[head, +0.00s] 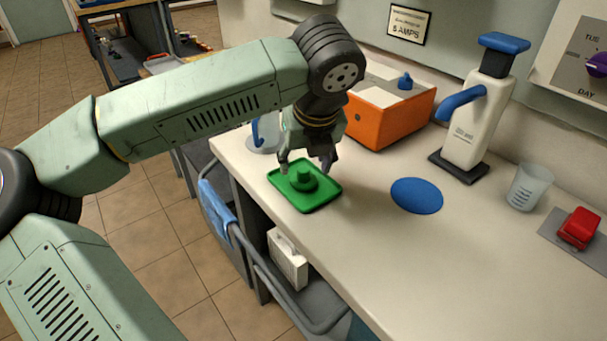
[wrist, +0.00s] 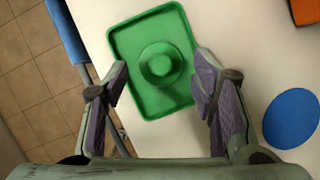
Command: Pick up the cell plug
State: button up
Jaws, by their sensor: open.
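The cell plug (head: 304,180) is green, with a round flange and a raised knob on top. It stands upright on a green tray (head: 325,199) near the left edge of the counter. In the wrist view the plug (wrist: 160,64) lies near the middle of the tray (wrist: 122,43), beyond my fingertips. My gripper (head: 306,165) is open and empty, just above and behind the plug in the head view. In the wrist view its two fingers (wrist: 162,80) are spread wide, with neither touching the plug.
An orange box (head: 392,118) stands behind the tray. A blue disc (head: 416,195) lies to its right. Further right are a white dispenser with a blue handle (head: 473,120), a clear cup (head: 528,187) and a red object (head: 578,228). The counter front is clear.

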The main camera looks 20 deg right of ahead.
aim_at(304, 169)
jog(key=shift+p+x, duration=0.45)
jog(key=shift+x, duration=1.55)
jog(key=shift+s, duration=0.15)
jog(key=shift+c, duration=0.4)
jog(key=c, duration=0.5)
jog(key=shift+r, duration=0.1)
